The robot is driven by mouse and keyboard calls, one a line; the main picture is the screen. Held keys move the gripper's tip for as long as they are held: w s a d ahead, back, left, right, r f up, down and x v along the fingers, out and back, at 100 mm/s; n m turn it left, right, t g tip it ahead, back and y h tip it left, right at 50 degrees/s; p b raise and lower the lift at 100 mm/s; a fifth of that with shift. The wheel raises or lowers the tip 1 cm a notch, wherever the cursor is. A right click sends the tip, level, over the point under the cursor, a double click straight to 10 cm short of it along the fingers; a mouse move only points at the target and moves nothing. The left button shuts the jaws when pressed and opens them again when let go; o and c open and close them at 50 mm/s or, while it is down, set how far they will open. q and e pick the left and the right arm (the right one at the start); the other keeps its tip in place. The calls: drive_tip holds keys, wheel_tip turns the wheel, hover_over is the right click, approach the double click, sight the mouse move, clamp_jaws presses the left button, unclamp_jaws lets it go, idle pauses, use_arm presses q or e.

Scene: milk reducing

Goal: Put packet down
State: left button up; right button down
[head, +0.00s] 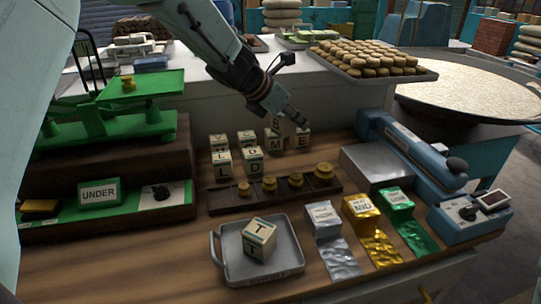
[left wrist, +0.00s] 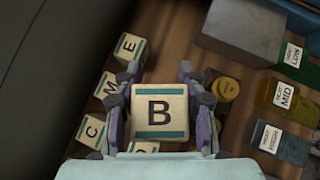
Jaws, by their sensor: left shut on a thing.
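My left gripper (head: 289,117) is shut on a cream cube-shaped packet lettered B (left wrist: 159,113), with green bands. In the head view this packet (head: 277,125) is just above or at the back of the group of lettered packets; whether it touches them I cannot tell. Packets lettered Y (head: 218,142), C (head: 246,138), M (head: 273,141), E (head: 303,138), L (head: 223,163) and D (head: 252,161) stand on the wooden bench. A packet lettered T (head: 259,239) sits tilted in the grey tray (head: 285,267). My right gripper is out of view.
A dark rack of brass weights (head: 221,201) lies in front of the packets. Silver (head: 322,218), gold (head: 361,209) and green (head: 397,202) foil-wrapped blocks stand to the right. A green balance scale (head: 112,112) is left, a blue-grey machine (head: 415,155) right.

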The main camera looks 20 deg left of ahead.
use_arm(q)
wheel_tip(320, 180, down, 5)
drive_tip(key=shift+w+d+f+b, duration=0.1)
drive_tip(key=shift+w+b, duration=0.05)
drive_tip(key=shift+b, duration=1)
drive_tip(key=f, duration=0.1)
drive_tip(key=f+b, duration=0.1)
drive_tip(key=f, duration=0.1)
drive_tip(key=f+b, duration=0.1)
drive_tip(key=shift+s+a+f, duration=0.2)
drive_tip(key=shift+a+f, duration=0.05)
drive_tip(key=shift+a, duration=0.05)
drive_tip(key=shift+w+d+f, duration=0.1)
drive_tip(key=shift+f, duration=0.1)
drive_tip(key=shift+w+d, duration=0.1)
drive_tip(key=shift+w, duration=0.05)
drive_tip(key=shift+s, duration=0.2)
drive_tip(key=shift+f+b, duration=0.15)
drive_tip(key=shift+b, duration=0.15)
drive_tip(key=o, duration=1.3)
drive_tip(key=shift+w+f, duration=0.1)
